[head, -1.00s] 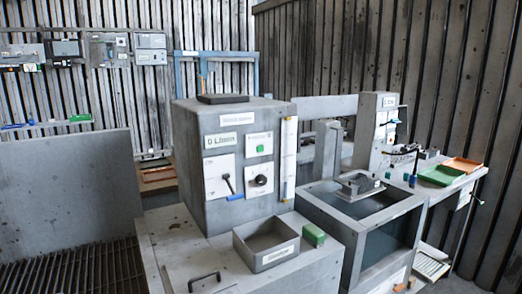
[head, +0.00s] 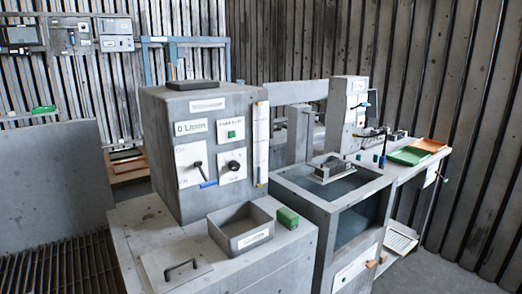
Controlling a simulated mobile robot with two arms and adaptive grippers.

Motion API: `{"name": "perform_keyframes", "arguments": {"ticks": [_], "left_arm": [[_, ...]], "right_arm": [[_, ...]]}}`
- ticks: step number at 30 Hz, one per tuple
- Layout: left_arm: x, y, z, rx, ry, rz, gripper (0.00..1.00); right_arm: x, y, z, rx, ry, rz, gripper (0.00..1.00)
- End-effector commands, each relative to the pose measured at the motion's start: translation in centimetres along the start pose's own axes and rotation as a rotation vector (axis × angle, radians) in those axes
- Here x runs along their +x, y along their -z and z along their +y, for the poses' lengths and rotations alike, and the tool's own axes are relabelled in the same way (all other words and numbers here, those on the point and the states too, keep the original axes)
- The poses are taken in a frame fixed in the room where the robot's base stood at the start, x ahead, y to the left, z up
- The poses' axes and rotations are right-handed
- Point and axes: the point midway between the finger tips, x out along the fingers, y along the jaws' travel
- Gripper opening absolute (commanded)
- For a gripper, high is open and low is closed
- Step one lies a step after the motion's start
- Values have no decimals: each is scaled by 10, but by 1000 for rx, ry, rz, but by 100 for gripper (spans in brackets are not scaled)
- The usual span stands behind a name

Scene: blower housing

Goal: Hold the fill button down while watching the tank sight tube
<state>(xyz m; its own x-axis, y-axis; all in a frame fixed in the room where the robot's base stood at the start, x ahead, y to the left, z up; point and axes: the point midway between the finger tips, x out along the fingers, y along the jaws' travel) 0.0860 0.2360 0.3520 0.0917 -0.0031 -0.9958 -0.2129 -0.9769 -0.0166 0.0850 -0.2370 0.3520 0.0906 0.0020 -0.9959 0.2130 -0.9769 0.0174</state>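A grey tank housing (head: 165,150) stands on a grey cabinet (head: 150,232) left of centre. On its front face is a small green button (head: 231,134) on a white plate. Below the button is a black round knob (head: 233,166), and to the left a lever with a blue tip (head: 205,175). A narrow upright sight tube (head: 261,140) runs along the right edge of the face. I cannot read its level at this size. Neither of my grippers is in view.
An open grey bin (head: 242,230) and a green block (head: 287,217) sit on the cabinet before the housing. A hatch with a black handle (head: 181,265) is at front left. A glass-fronted machine (head: 352,225) stands right, with green (head: 408,156) and orange trays beyond.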

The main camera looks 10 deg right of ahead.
Motion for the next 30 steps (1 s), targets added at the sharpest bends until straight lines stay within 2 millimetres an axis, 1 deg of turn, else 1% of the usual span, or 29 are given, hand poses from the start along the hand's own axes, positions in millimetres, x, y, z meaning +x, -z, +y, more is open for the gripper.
{"name": "perform_keyframes", "arguments": {"ticks": [4, 8, 9, 11, 12, 30], "left_arm": [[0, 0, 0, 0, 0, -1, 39], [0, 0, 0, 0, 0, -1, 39], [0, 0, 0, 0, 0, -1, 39], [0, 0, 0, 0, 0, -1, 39], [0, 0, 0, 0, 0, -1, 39], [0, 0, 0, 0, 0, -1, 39]], "right_arm": [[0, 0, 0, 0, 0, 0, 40], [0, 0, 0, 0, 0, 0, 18], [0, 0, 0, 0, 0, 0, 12], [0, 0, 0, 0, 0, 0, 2], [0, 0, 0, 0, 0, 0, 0], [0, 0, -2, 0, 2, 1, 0]]}}
